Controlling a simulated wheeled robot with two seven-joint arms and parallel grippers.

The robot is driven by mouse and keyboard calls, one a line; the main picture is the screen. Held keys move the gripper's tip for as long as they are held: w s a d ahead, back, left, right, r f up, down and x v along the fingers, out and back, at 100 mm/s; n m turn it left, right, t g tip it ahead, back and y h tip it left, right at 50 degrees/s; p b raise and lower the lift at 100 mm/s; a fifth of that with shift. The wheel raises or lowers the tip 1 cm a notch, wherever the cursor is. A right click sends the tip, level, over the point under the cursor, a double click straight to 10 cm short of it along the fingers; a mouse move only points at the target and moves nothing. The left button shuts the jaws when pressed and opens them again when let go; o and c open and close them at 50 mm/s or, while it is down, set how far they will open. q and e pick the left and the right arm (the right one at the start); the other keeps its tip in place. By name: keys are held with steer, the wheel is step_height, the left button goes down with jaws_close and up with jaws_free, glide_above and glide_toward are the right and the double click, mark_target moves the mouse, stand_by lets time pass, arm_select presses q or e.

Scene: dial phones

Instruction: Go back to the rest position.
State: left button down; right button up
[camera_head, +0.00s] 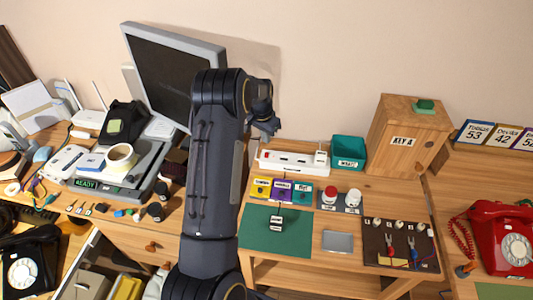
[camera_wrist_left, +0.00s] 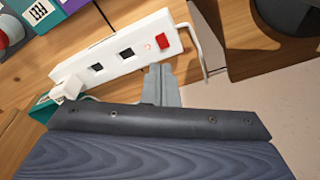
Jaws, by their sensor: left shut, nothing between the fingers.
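My left arm rises through the middle of the head view and bends over at the top. My left gripper (camera_head: 268,126) hangs at its end, in front of the wall and above the white power strip (camera_head: 290,161). In the left wrist view the gripper's grey fingers (camera_wrist_left: 161,84) are together with nothing between them. They appear beside the power strip (camera_wrist_left: 125,50), which has a lit red switch; I cannot tell the gap. My right gripper is in neither view.
A monitor (camera_head: 165,72) stands left of my arm. Right of it are a teal bin (camera_head: 348,152), a wooden box (camera_head: 402,137) marked KEY A and a red dial phone (camera_head: 503,240). A green mat (camera_head: 262,232) lies in front. The wall above the power strip is clear.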

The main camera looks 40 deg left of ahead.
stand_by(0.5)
arm_select(q)
steer(key=s+d+r+n+t+h, duration=0.1)
steer(key=s+d+r, duration=0.6)
steer(key=r, duration=0.2)
steer(key=s+d+r+n+t+h, duration=0.1)
steer(key=s+d+r+t, duration=0.1)
steer(key=s+d+r, duration=0.6)
steer(key=s+d+h, duration=0.1)
steer(key=s+d, duration=0.4)
steer(key=s, duration=0.3)
steer(key=s+d, duration=0.6)
steer(key=s, duration=0.3)
steer(key=shift+d+r+t+h, duration=0.2)
steer(key=shift+t+h, duration=0.2)
steer(key=shift+s, duration=0.1)
